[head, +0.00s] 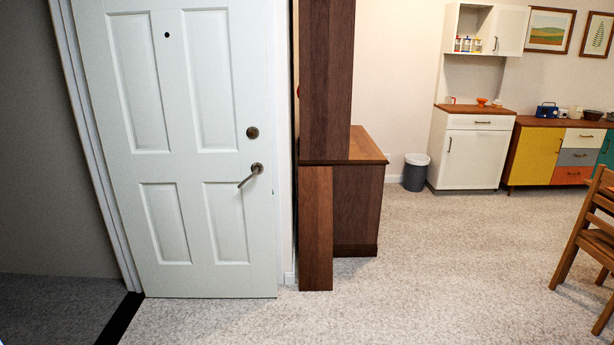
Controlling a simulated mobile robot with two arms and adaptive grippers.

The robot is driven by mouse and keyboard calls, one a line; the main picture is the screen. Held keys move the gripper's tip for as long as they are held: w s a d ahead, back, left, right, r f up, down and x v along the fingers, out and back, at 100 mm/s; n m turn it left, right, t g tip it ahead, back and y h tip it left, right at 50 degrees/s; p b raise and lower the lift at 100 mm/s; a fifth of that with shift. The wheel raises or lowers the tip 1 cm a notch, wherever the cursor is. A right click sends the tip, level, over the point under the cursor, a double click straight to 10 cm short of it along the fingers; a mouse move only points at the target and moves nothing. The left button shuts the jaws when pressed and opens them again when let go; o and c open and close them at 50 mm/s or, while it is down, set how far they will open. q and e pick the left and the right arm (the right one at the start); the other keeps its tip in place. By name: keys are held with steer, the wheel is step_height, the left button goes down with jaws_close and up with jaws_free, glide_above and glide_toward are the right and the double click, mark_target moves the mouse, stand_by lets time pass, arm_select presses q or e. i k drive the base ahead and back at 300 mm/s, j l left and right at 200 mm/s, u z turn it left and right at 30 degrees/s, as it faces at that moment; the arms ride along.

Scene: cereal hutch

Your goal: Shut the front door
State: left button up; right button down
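The white front door (195,170) with several raised panels fills the left part of the head view. It stands open, swung into the room, with its left edge by the white door frame (95,140). A metal lever handle (251,175) is near its right edge, with a round dark lock (252,132) above it and a small peephole (167,35) near the top. The doorway's dark threshold (122,316) runs along the floor at lower left. Neither of my grippers is in view.
A tall dark wood cabinet (326,90) stands just right of the door, with a lower wood unit (358,210) beside it. A grey bin (415,175), white hutch (465,155), colourful sideboard (535,155) and wooden chair (588,235) are farther right. Carpet (430,265) in the middle is clear.

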mark_target(178, 90)
steer(key=i, duration=1.8)
steer(key=l+z, duration=0.05)
steer(key=l, duration=0.05)
